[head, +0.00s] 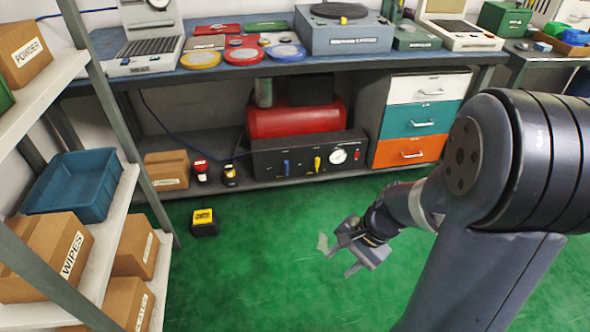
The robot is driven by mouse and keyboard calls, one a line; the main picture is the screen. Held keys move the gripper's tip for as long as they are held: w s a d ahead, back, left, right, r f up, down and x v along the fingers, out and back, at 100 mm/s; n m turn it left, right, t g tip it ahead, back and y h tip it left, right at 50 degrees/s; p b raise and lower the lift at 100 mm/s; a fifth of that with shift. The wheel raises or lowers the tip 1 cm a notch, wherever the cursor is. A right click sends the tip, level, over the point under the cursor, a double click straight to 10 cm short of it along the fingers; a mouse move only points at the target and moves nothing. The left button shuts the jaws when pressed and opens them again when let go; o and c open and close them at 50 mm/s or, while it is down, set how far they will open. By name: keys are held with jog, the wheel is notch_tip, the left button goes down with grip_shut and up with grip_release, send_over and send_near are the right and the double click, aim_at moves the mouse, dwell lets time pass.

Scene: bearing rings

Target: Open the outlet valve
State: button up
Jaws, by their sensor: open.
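A black panel (265,162) stands on the low shelf under the bench, in front of a red tank (295,120). It carries a blue lever (286,167), a yellow lever (317,164), a round white gauge (338,156) and a small red knob at its right end. Both levers look roughly upright. I cannot tell from labels which one is the outlet valve. My gripper (338,257) is open and empty, low over the green floor, in front of the panel and to the right of the levers. It is well apart from the panel.
A drawer unit (416,117) stands right of the panel. A cardboard box (166,170) and two small devices stand left of it. A yellow-black device (204,222) sits on the floor. A shelf rack (120,200) with boxes fills the left. Floor before the panel is clear.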

jog(key=w+f+m+y+b, duration=0.1)
jog(key=w+f+m+b, duration=0.1)
jog(key=f, duration=0.5)
jog(key=w+f+m+t+y+b, duration=0.1)
jog(key=w+f+m+b, duration=0.2)
jog(key=f, duration=0.4)
jog(key=w+d+f+m+y+b, duration=0.1)
jog(key=w+f+m+y+b, duration=0.1)
jog(key=f+m, duration=0.4)
jog(key=shift+w+f+t+b, duration=0.3)
jog(key=shift+w+f+b, duration=0.25)
jog(key=shift+w+f, duration=0.65)
grip_shut()
jog(key=shift+w+d, duration=0.1)
jog(key=shift+w, duration=0.1)
